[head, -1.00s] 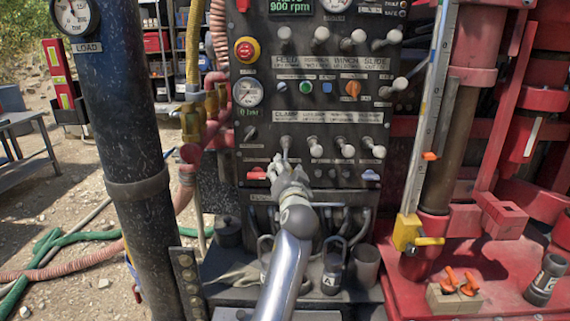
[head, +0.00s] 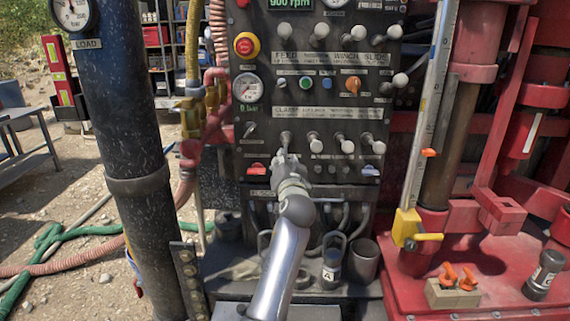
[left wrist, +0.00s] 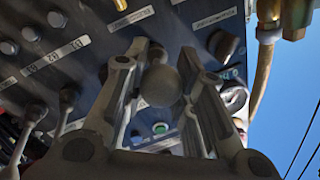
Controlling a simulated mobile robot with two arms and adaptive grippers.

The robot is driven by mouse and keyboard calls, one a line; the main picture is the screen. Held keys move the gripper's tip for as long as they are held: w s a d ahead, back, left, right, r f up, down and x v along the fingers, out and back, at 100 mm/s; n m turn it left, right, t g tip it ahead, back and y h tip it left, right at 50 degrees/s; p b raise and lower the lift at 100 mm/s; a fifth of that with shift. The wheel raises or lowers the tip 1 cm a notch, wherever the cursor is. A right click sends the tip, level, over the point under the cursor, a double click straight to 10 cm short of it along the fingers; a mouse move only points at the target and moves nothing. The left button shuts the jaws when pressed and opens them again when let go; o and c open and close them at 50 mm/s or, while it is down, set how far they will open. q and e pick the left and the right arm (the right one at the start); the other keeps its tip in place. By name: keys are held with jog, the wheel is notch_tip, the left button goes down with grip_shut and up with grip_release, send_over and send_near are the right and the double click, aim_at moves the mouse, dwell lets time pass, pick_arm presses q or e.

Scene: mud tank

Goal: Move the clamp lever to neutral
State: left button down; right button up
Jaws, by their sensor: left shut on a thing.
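The clamp lever (head: 286,137) is the leftmost of the lower row of levers on the dark control panel, under the CLAMP label. My left gripper (head: 288,158) reaches up to it from below in the head view. In the left wrist view, my left gripper (left wrist: 152,90) is shut on the lever's round grey knob (left wrist: 161,86), with one finger on each side of it. The fingers hide part of the lever in the head view, so its exact tilt is hard to judge. My right gripper is not in view.
Other white-knobbed levers (head: 315,145) stand close to the right in the same row. A red switch (head: 256,169) is just left of my gripper, a blue one (head: 371,173) further right. Hoses and a shackle (head: 333,260) are below. A dark pipe (head: 140,160) stands at left.

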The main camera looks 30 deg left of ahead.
aim_at(285, 146)
pick_arm(q)
notch_tip(285, 146, up, 3)
jog(key=g+p, duration=0.1)
jog(key=p, duration=0.4)
jog(key=shift+s+f+h+p, duration=0.1)
jog(key=shift+f+h+p, duration=0.1)
jog(key=shift+h+p, duration=0.15)
notch_tip(285, 146, up, 3)
jog(key=shift+r+p, duration=0.1)
jog(key=shift+p, duration=0.5)
jog(key=c, duration=1.2)
grip_release()
jog(key=shift+f, duration=0.25)
jog(key=shift+o, duration=0.2)
jog(key=shift+d, duration=0.1)
